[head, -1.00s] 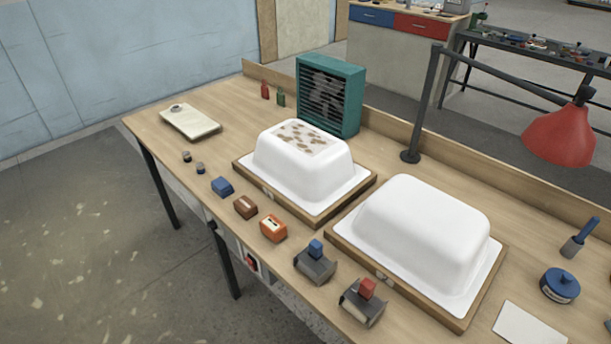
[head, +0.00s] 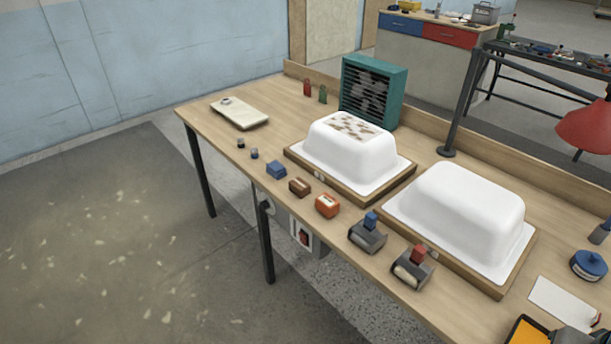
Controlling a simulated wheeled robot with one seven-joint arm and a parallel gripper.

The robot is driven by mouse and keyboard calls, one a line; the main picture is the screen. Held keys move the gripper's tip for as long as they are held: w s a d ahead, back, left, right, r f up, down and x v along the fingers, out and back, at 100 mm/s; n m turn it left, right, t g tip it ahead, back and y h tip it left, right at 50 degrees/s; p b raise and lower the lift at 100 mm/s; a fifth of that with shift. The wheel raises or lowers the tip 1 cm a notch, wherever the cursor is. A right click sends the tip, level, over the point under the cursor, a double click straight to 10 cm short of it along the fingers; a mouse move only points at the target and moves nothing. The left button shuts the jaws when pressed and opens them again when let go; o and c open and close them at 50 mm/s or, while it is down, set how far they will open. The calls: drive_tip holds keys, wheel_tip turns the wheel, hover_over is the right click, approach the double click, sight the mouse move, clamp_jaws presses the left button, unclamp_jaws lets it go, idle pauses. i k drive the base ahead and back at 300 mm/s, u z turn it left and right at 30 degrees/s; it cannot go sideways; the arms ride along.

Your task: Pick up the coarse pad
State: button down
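Three small block-shaped pads lie in a row along the table's front edge in the head view: a blue one (head: 276,169), a brown one (head: 300,187) and an orange one (head: 326,205) with a pale patch on top. I cannot tell from their looks which is the coarse pad. To their right stand two grey tools, one with a blue knob (head: 368,235) and one with a red knob (head: 413,265) and a pale roll-like part.
Two white tub shells (head: 352,150) (head: 458,215) sit on wooden bases behind the row. A teal heater-like box (head: 372,92), a lamp post (head: 462,110) and a red lamp shade (head: 588,128) stand farther back. An orange-and-black item (head: 528,332) is cut off at bottom right. Floor at left is clear.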

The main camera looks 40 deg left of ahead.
sight(298, 186)
drive_tip(key=u, duration=3)
drive_tip(key=k, duration=0.95)
drive_tip(key=z, duration=1)
drive_tip(key=i, duration=1)
